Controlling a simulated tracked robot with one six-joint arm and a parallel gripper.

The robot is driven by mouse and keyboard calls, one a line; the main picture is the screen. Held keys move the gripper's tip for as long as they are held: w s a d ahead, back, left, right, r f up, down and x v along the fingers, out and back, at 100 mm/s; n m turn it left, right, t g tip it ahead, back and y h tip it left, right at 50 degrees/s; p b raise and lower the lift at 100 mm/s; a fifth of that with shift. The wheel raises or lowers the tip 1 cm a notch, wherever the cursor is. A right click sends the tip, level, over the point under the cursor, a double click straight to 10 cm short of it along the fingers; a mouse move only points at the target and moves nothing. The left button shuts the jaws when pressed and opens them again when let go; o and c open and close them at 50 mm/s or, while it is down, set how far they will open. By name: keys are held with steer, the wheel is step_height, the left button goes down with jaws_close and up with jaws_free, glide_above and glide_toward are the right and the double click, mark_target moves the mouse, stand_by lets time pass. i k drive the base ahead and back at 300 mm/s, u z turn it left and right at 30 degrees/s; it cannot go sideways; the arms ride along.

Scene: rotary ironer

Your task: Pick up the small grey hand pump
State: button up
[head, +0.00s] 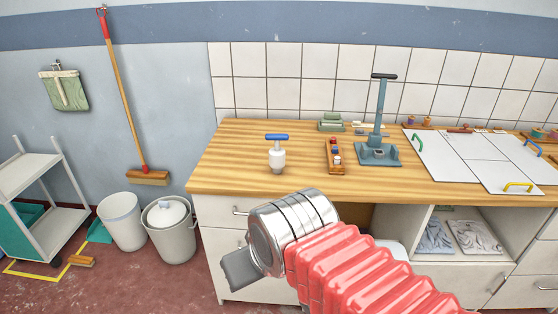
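A small pale grey-white pump-like body with a blue T-shaped handle (277,155) stands upright on the left part of the wooden counter. A taller blue-grey device with a dark T-handle (378,125) stands on a base further right; it also looks like a hand pump. I cannot tell for certain which one the task names. My gripper (240,271) is at the end of my red-sleeved arm, low in front of the counter's left drawers. It is below and apart from both objects. Only a dark grey part of it shows, so its opening is hidden.
The wooden counter (225,165) has bare room around the small pump. A narrow wooden tray (335,157) with small coloured items lies to its right. White panels with coloured handles (470,158) cover the right side. Two bins (122,220) and a trolley (45,210) stand at left.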

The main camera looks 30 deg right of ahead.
mark_target(277, 159)
steer(key=u, duration=0.05)
steer(key=i, duration=1)
steer(key=z, duration=0.05)
